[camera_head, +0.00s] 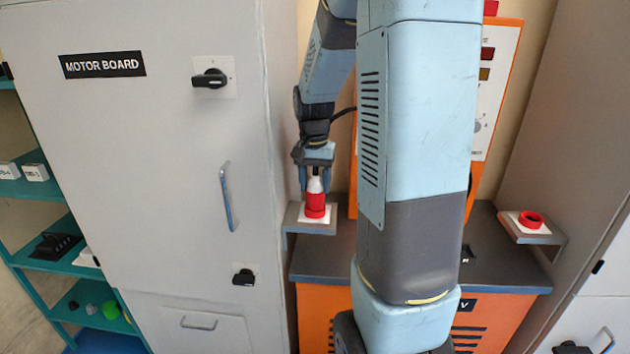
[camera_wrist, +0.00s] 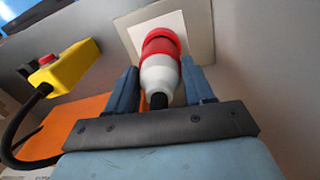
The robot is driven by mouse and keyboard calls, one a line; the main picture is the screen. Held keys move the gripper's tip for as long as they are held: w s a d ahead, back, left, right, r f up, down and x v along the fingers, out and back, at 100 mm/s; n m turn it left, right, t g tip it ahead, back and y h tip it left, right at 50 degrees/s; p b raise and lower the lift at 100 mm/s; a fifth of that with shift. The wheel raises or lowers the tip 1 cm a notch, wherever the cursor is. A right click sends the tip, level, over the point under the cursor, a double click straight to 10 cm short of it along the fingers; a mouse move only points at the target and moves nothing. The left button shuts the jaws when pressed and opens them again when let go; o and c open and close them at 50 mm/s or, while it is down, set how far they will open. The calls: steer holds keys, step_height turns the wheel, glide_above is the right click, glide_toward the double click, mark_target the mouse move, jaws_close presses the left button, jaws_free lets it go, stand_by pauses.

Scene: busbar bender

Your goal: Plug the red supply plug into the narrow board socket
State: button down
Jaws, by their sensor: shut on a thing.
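The supply plug (camera_head: 316,199) has a red front and a white rear body. My gripper (camera_head: 314,184) is shut on its white body, with one finger on each side. The plug stands roughly upright, red end down, over the white plate (camera_head: 302,216) of the left grey bracket. In the wrist view the plug (camera_wrist: 160,72) lies between my gripper's fingers (camera_wrist: 159,78), its red end against or close to the white plate (camera_wrist: 140,30). The plug hides whatever socket is under it. I cannot tell whether it is seated.
A red ring socket (camera_head: 531,219) sits on a right-hand bracket (camera_head: 553,239). The grey motor board cabinet (camera_head: 140,110) stands close at the left. An orange machine with a dark top (camera_head: 490,268) lies between the brackets. A yellow box with a red button (camera_wrist: 62,65) shows in the wrist view.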

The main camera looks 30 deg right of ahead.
steer(key=shift+f, duration=0.9)
steer(key=shift+c, duration=1.7)
jaws_free()
steer(key=shift+f, duration=0.1)
step_height(320, 180, up, 14)
steer(key=shift+w+a+f, duration=0.1)
steer(key=shift+w, duration=0.05)
steer(key=s+a+r+n+t, duration=0.1)
steer(key=s+a+n+t, duration=0.2)
steer(key=s, duration=0.7)
steer(key=s+a+r+n+t, duration=0.2)
steer(key=s+a+n, duration=0.3)
steer(key=s+a, duration=0.3)
steer(key=shift+s+r+t, duration=0.15)
steer(key=shift+s+t, duration=0.25)
steer(key=shift+s, duration=0.6)
